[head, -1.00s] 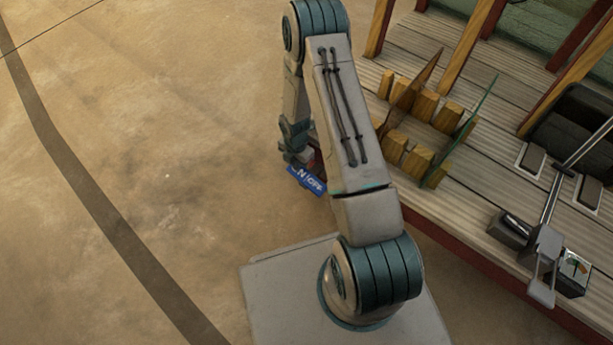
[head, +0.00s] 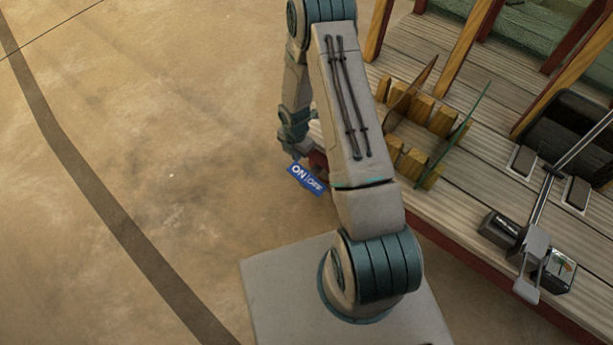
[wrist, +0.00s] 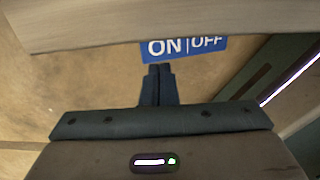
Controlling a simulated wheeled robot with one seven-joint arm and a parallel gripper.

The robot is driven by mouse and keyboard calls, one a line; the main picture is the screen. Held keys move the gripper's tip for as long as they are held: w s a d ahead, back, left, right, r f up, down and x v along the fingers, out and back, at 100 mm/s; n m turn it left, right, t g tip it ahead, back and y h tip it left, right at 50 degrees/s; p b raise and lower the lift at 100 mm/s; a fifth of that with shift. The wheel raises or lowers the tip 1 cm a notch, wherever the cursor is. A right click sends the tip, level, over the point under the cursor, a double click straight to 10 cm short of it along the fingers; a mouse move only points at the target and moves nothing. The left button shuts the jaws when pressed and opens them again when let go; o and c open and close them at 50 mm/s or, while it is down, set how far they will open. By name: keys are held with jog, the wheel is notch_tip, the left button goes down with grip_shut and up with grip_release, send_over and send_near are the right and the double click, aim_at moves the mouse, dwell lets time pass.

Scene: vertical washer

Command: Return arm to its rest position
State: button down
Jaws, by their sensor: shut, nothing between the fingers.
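My arm rises from my base and bends over, with its far end hanging low left of the wooden machine deck (head: 465,220). My gripper (wrist: 158,68) is shut and empty in the wrist view, its two fingers together. A blue ON/OFF sign (wrist: 185,47) stands just beyond the fingertips in that view. In the head view the sign (head: 305,179) shows beside the deck edge, just below the arm's end. My fingers are too small and partly hidden there to tell apart. Whether they touch the sign, I cannot tell.
The deck on the right carries wooden blocks with upright panels (head: 415,120), wooden posts (head: 473,45) and a grey lever (head: 537,215). A small gauge (head: 561,270) is near its front edge. Open brown floor (head: 180,130) with a dark stripe lies to the left.

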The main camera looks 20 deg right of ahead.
dwell(0.3)
jog(key=s+d+r+m+t+h+p, duration=0.15)
jog(key=r+m+p, duration=0.55)
jog(key=r, duration=1.4)
jog(key=s+r+m+y+p, duration=0.15)
jog(key=r+m+p, duration=0.5)
jog(key=r, duration=1.45)
jog(key=s+r+m+p, duration=0.3)
jog(key=s+r+p, duration=0.3)
jog(key=r, duration=0.4)
jog(key=s+a+r+m+t+p, duration=0.1)
jog(key=s+r+m+p, duration=0.3)
jog(key=r, duration=0.7)
jog(key=s+r+m+p, duration=0.4)
jog(key=s+r+p, duration=0.4)
jog(key=r+p, duration=0.1)
jog(key=shift+s+a+r, duration=0.3)
jog(key=shift+a+r, duration=0.05)
jog(key=shift+r, duration=0.55)
jog(key=shift+m, duration=0.25)
